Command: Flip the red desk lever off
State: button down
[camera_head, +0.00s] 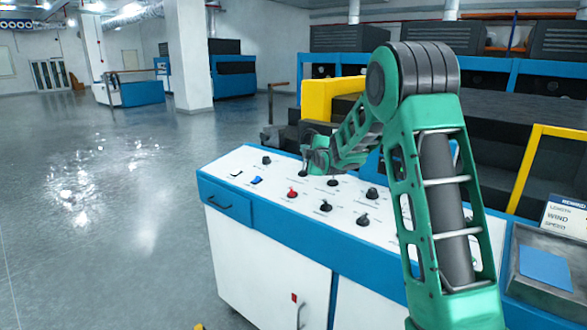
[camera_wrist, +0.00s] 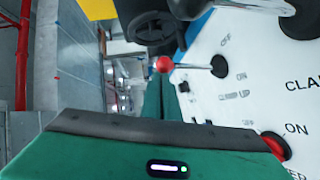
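A lever with a red ball (camera_wrist: 163,64) on a thin metal stem shows in the wrist view. Its dark base is on the white panel between the labels OFF and ON; I cannot tell which way it is set. In the head view my arm's end hides the ball. My gripper (camera_head: 318,158) is over the far left part of the desk. In the wrist view its green fingers (camera_wrist: 163,84) look close together, with tips near the red ball. I cannot tell whether they touch it. Nothing shows between them.
The white control desk (camera_head: 228,165) carries several black knobs, a blue switch (camera_head: 257,180) and a red switch (camera_head: 292,193). A large black knob (camera_wrist: 298,22) is close in the wrist view. Yellow-framed machinery (camera_head: 318,100) stands behind the desk. Open floor lies to the left.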

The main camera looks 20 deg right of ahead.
jog(key=shift+d, duration=0.4)
jog(key=s+a+r, duration=0.2)
jog(key=s, duration=0.9)
jog(key=s+a+r, duration=0.3)
jog(key=s, duration=0.7)
jog(key=shift+s+a+r, duration=0.15)
jog(key=shift+s+a, duration=0.15)
jog(key=shift+s, duration=0.05)
